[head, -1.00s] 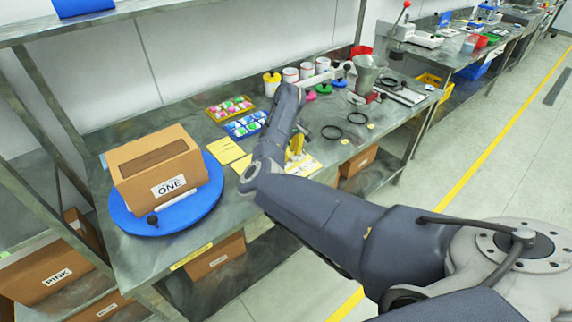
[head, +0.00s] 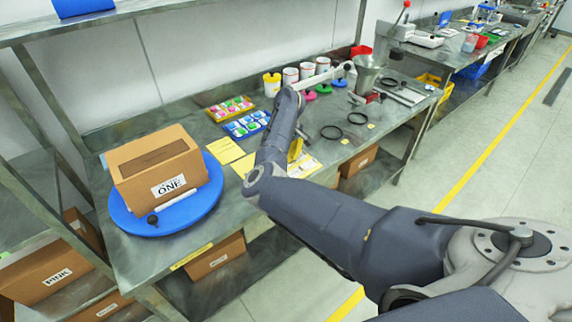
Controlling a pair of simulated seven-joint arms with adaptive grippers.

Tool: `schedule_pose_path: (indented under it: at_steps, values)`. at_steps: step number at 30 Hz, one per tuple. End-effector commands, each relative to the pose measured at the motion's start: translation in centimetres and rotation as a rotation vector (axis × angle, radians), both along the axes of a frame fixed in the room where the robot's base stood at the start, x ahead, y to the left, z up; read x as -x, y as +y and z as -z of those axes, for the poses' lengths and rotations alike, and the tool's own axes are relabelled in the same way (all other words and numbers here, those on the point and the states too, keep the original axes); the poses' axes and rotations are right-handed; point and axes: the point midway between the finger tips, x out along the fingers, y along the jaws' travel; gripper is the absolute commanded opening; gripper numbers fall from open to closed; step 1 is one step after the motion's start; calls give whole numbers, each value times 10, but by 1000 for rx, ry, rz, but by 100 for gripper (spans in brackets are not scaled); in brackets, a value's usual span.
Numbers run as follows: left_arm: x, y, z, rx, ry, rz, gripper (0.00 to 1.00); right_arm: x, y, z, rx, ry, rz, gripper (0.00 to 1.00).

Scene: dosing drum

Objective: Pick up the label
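I cannot pick out for certain which piece is the label. Flat yellow sheets (head: 223,151) lie on the metal bench in the head view, and a paler printed sheet (head: 309,166) lies beside my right arm, partly hidden by it. The brown box on the blue turntable bears a white label reading ONE (head: 170,186). My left gripper is not in view.
The blue turntable (head: 142,224) carries the brown box (head: 150,160). Trays of coloured pieces (head: 229,108), white jars (head: 290,76), black rings (head: 331,132) and a metal funnel (head: 366,76) stand on the bench (head: 160,257). The bench's front middle is mostly clear.

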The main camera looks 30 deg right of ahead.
Motion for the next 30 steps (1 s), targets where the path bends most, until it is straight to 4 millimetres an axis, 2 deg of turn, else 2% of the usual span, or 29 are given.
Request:
schedule_pose_path:
  at_steps: [11,17,23,30]
  values:
    - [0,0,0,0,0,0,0,0,0,-1,0,0,0,0]
    - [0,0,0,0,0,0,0,-1,0,-10,1,-1,0,0]
    - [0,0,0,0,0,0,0,-2,1,-37,-1,-5,1,0]
    - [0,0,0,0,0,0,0,-1,1,-91,-2,-6,0,0]
